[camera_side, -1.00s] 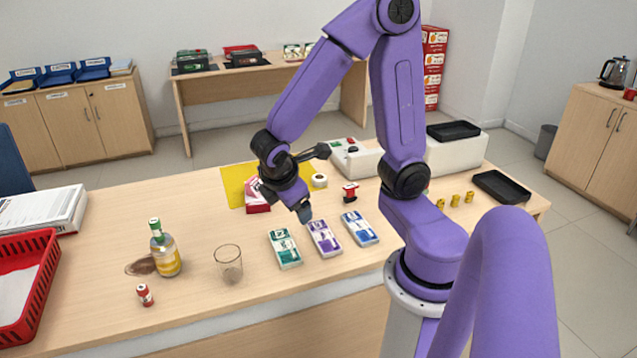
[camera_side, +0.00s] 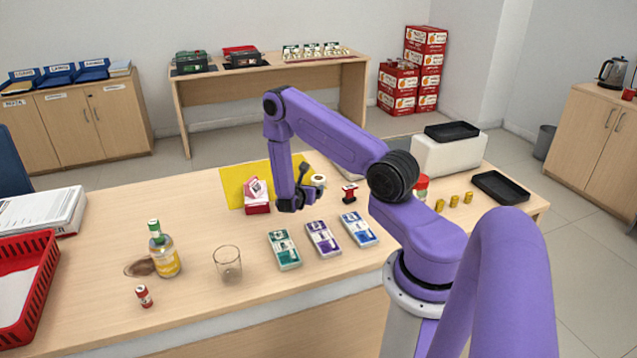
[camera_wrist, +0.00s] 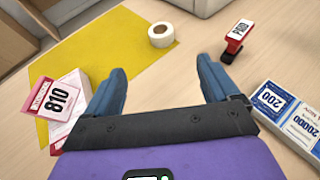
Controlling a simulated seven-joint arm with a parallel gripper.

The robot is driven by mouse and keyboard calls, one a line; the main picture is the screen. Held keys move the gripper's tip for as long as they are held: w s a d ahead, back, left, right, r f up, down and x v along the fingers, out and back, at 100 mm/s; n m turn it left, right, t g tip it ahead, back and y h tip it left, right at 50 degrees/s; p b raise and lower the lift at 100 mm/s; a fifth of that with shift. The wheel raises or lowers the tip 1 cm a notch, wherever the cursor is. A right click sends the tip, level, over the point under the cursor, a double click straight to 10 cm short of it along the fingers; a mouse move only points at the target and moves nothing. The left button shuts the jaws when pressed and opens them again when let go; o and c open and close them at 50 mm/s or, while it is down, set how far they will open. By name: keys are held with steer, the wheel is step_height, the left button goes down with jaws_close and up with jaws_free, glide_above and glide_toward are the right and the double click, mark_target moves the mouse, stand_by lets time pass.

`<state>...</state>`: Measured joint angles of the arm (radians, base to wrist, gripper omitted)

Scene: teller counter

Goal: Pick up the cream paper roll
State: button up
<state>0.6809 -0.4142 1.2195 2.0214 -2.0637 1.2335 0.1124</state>
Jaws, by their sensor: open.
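The cream paper roll (camera_wrist: 161,35) lies flat at the right edge of the yellow sheet (camera_wrist: 85,62), ahead of my open jaws in the wrist view. In the side view the roll (camera_side: 319,180) shows just right of my gripper (camera_side: 297,202), partly close behind the arm's end. My gripper (camera_wrist: 165,85) is open and empty, its two blue-grey fingers wide apart. It is above the counter, short of the roll and not touching it.
A red box with a pink 810 tag (camera_wrist: 63,105) is left of my fingers. A red stamp (camera_wrist: 239,36) stands to the right, with banknote bundles (camera_wrist: 285,112) nearer. A glass (camera_side: 228,264) and bottle (camera_side: 165,250) stand farther left. Bare counter lies between my fingers.

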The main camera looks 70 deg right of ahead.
steer(key=shift+s+d+f, duration=0.2)
steer(key=shift+d+f, duration=0.35)
steer(key=shift+f, duration=0.2)
glide_toward(318, 179)
steer(key=x, duration=0.4)
steer(key=shift+s+d+f, duration=0.15)
steer(key=shift+f, duration=0.3)
steer(key=d, duration=0.1)
steer(key=w+d, duration=0.1)
steer(key=d, duration=0.1)
steer(key=shift+d+f, duration=0.2)
steer(key=shift+x, duration=0.9)
steer(key=c, duration=1.1)
